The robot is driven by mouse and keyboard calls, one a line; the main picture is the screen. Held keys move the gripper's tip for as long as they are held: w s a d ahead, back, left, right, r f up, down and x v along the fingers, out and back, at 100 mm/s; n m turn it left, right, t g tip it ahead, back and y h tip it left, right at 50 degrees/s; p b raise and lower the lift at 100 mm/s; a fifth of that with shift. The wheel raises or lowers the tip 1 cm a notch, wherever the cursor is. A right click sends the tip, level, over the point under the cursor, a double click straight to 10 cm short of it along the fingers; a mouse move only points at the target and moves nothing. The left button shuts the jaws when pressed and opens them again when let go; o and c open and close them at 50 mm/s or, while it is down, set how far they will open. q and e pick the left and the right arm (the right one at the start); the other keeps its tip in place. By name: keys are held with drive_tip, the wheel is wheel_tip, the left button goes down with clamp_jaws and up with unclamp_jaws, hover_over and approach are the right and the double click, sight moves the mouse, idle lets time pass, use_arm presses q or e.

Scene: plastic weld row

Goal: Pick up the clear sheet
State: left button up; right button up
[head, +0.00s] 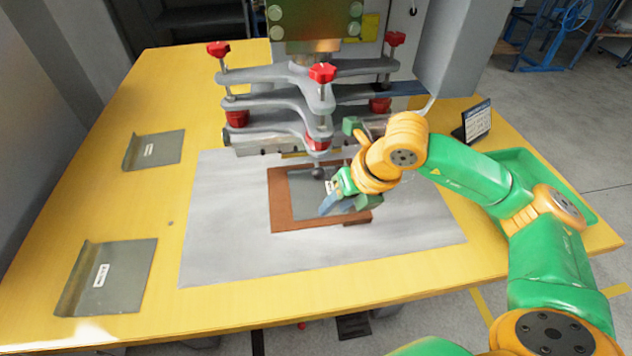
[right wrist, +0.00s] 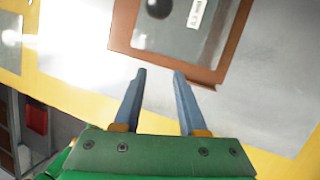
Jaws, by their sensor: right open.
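A grey, glossy sheet (head: 302,187) with a white label lies on a brown board (head: 283,219) under the press; I take it to be the clear sheet. It also shows in the right wrist view (right wrist: 168,36), with a dark round spot and the label on it. My right gripper (head: 330,206) is over the board's near right part and hides some of the sheet in the head view. In the right wrist view its two fingers (right wrist: 160,76) are apart with nothing between them, by the board's edge. My left gripper is out of view.
The press's grey clamp arms with red knobs (head: 322,73) stand just behind the board. A pale metal plate (head: 225,240) lies under it on the yellow table (head: 200,310). Two labelled grey sheets (head: 152,151) (head: 108,278) lie at left. A green tray (head: 530,165) and small display (head: 477,121) are at right.

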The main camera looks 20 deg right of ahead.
drive_tip(key=d+h, duration=0.1)
drive_tip(key=d, duration=0.1)
drive_tip(key=d+m+h, duration=0.1)
drive_tip(key=d, duration=0.1)
drive_tip(key=d+h, duration=0.1)
drive_tip(key=d, duration=0.2)
drive_tip(key=shift+w+r+m, duration=0.3)
drive_tip(key=shift+w+r, duration=0.05)
drive_tip(key=shift+w, duration=0.05)
drive_tip(key=x, duration=0.6)
drive_tip(key=shift+w+f+p, duration=0.1)
drive_tip(key=shift+w+p, duration=0.2)
drive_tip(key=shift+p, duration=0.05)
clamp_jaws()
